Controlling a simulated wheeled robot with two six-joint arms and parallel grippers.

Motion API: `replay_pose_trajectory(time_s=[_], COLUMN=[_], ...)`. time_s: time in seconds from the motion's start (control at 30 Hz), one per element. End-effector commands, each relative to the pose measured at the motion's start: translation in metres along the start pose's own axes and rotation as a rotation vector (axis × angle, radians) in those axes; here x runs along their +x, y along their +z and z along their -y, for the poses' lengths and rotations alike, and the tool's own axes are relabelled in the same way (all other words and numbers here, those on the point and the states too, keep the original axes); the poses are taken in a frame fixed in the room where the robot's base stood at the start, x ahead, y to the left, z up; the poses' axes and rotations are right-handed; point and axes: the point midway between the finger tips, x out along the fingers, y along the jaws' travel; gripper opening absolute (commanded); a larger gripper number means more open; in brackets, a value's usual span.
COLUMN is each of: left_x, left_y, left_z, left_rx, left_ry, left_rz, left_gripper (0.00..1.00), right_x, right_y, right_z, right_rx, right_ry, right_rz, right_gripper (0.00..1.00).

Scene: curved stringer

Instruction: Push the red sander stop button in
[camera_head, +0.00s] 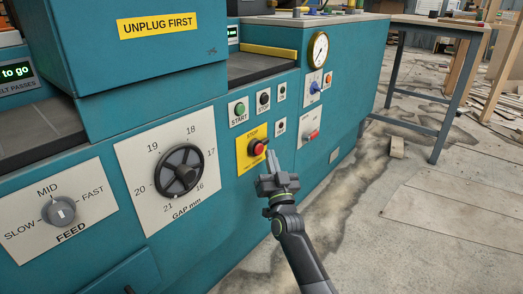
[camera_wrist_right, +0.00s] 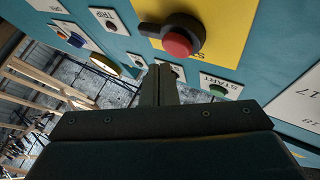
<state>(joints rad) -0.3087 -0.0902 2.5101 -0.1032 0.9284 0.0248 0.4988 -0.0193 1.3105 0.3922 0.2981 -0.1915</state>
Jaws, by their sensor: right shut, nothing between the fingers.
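The red stop button (camera_head: 259,148) sits on a yellow STOP plate (camera_head: 243,158) on the teal sander's front panel. In the right wrist view the red button (camera_wrist_right: 177,44) has a dark collar and stands out from its yellow plate (camera_wrist_right: 228,22). My right gripper (camera_head: 270,182) is shut and empty, just below and in front of the button in the head view. Its closed fingers (camera_wrist_right: 165,80) show below the button in the wrist view, apart from it as far as I can tell. My left gripper is not in view.
A green START button (camera_head: 240,108) and black STOP button (camera_head: 264,98) sit above the yellow plate. A gap handwheel (camera_head: 179,172) and feed knob (camera_head: 59,211) are to the left. A gauge (camera_head: 318,51) and metal-legged table (camera_head: 440,138) are right.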

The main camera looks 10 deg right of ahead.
Motion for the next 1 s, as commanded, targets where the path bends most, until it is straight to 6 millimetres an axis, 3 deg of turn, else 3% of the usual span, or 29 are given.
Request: replay_pose_trajectory(time_s=[0.17, 0.7, 1.0], left_x=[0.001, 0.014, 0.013], left_y=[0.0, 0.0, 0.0], left_z=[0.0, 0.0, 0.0], left_rx=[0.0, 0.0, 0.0], left_ry=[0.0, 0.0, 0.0], left_rz=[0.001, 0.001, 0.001], left_gripper=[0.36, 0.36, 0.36], right_x=[-0.001, -0.034, -0.035], right_y=[-0.001, -0.025, -0.025], right_z=[-0.001, -0.025, -0.026], right_rx=[-0.001, -0.001, 0.0], right_ry=[0.0, 0.0, 0.0], right_rz=[0.0, 0.0, 0.0], right_gripper=[0.0, 0.0, 0.0])
